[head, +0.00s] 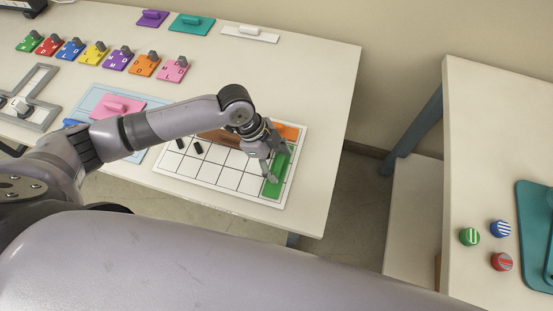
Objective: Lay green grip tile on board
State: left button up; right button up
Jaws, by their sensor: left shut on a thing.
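The white gridded board (207,170) lies near the front right corner of the left table. The long green grip tile (274,188) is at the board's right-hand column, lengthwise along it. My left gripper (272,165) reaches in from the left and is shut on the green tile; the fingers hide part of it. I cannot tell whether the tile touches the board or is held just above it. My right gripper is not in view.
Orange (290,131) and brown pieces are at the board's back edge, partly behind my arm. Two small black pieces lie on the board. A gap separates this table from the right-hand table (490,130), which holds round caps.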

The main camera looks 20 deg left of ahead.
pick_arm(q)
jog(key=o, duration=1.6)
jog(key=shift+f, duration=0.1)
jog(key=shift+c, duration=0.2)
jog(key=b+v, duration=0.1)
jog(key=v, duration=1.1)
jog(key=shift+b, duration=0.35)
jog(key=shift+s, duration=0.1)
